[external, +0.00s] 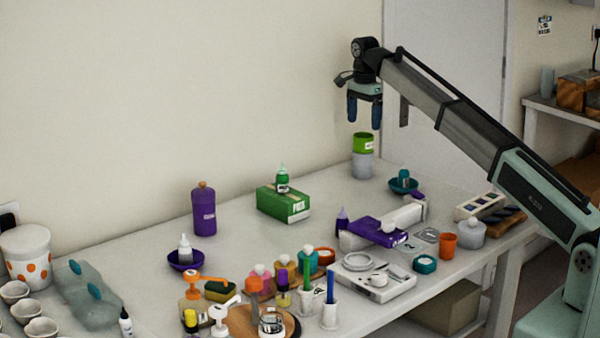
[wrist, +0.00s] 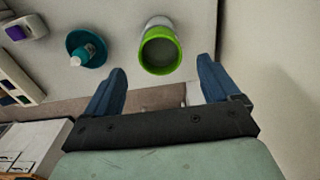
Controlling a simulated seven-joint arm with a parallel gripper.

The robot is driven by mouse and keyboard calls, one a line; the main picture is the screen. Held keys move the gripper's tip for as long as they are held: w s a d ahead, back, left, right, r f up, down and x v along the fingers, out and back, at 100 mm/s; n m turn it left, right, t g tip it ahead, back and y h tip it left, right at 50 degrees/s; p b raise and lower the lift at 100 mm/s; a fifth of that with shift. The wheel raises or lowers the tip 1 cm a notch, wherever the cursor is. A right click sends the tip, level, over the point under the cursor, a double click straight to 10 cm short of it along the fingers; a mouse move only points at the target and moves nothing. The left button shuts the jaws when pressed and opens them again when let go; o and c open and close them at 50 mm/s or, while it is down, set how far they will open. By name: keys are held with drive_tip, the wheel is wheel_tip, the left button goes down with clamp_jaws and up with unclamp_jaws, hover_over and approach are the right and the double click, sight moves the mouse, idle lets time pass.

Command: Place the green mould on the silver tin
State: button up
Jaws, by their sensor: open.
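The green mould (external: 363,143), a short cup with a white label, sits upright on top of the silver tin (external: 362,166) at the far back of the table. In the wrist view the green mould (wrist: 177,57) shows from above as a green ring with a grey inside, and the pale tin (wrist: 157,21) shows just beyond its rim. My gripper (external: 364,124) is open and empty, a little above the mould. In the wrist view its two blue fingers (wrist: 161,66) stand apart on either side, clear of the mould.
A teal bowl with a teal-capped bottle (external: 403,183) stands right of the tin. A green box (external: 283,204) with a green bottle is to the left. The front of the table is crowded with bottles and jars. The wall is close behind.

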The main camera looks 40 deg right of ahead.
drive_tip(key=shift+r, duration=2.65)
